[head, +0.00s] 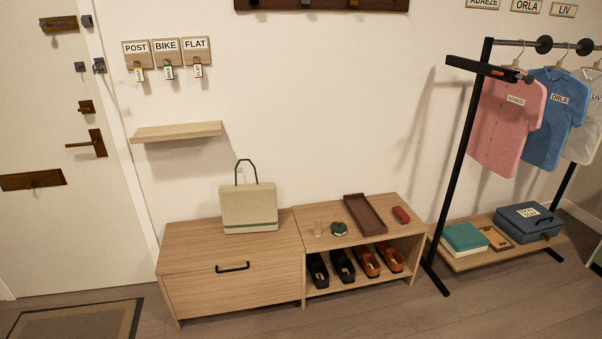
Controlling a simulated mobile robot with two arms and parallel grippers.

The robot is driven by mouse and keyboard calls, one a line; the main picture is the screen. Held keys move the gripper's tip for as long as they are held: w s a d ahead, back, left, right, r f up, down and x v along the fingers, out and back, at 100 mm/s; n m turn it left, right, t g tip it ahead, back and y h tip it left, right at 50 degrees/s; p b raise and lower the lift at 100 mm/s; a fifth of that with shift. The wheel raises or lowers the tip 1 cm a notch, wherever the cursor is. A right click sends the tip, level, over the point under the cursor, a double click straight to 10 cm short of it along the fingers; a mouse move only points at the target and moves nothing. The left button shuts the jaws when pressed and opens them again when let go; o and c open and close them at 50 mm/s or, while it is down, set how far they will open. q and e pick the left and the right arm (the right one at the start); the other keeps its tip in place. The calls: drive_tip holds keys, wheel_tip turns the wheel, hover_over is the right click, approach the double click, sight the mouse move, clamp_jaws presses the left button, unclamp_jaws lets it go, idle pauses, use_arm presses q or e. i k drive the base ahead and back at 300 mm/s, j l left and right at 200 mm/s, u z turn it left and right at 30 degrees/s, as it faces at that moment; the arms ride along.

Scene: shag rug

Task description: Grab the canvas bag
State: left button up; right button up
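The canvas bag (248,208) is cream-coloured with a dark strip near its base and a dark green handle loop standing up. It stands upright on the right part of the top of a low wooden cabinet (190,240), close to the wall. Neither of my grippers is in the head view, and nothing touches the bag.
A wall shelf (177,132) is above left of the bag. Right of the cabinet, a shoe bench (360,233) bears a brown tray (371,214) and small items, with several shoes below. A clothes rack (463,165) stands at right. The cabinet top's left is clear.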

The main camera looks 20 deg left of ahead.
sight(251, 207)
drive_tip(key=i+l+u, duration=0.15)
drive_tip(key=i+u, duration=0.3)
drive_tip(key=i+l+u, duration=0.25)
drive_tip(key=u, duration=0.25)
drive_tip(key=i+l+u, duration=0.7)
drive_tip(key=l+u, duration=0.2)
